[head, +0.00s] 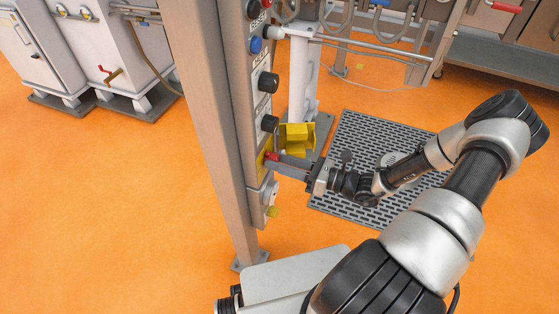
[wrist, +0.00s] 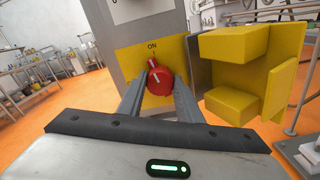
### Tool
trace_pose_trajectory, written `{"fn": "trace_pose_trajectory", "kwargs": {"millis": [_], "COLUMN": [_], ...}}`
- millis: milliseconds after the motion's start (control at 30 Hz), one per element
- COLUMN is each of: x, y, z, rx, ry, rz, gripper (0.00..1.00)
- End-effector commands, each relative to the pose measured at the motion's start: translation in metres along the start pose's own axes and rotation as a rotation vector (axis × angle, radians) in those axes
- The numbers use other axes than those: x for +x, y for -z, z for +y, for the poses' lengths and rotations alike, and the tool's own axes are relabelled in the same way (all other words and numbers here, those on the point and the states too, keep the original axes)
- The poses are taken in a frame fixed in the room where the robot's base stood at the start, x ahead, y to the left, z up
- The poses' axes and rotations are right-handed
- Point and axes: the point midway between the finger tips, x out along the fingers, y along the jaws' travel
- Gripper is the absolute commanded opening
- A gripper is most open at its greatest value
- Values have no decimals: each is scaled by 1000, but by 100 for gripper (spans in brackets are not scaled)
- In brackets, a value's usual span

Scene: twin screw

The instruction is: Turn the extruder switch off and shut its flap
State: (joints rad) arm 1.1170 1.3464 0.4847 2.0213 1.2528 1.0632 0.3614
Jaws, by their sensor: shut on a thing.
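The extruder switch is a red rotary knob (wrist: 160,80) on a yellow plate (wrist: 129,64) marked "ON". A white mark on the knob points up, slightly left, towards "ON". The knob also shows in the head view (head: 273,157), low on the grey panel post. My gripper (wrist: 159,92) has one finger on each side of the knob and is shut on it; it reaches in from the right in the head view (head: 277,164). The yellow flap (wrist: 285,75) is a box-like cover standing open to the right of the switch; it also shows in the head view (head: 297,137).
Black knobs (head: 268,82) and a blue button (head: 255,45) sit above the switch on the post. A socket with a yellow-green end (head: 272,211) is below it. A floor grating (head: 345,125) lies behind my arm. Open orange floor (head: 110,210) is at left.

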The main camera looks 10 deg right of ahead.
Motion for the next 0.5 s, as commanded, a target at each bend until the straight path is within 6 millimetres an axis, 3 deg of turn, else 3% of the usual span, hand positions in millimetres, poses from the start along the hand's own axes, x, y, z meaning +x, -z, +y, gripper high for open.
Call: {"fn": "trace_pose_trajectory", "kwargs": {"millis": [500], "x": [-1], "y": [0], "z": [0], "rx": [-484], "ry": [1], "rz": [1], "gripper": [10]}}
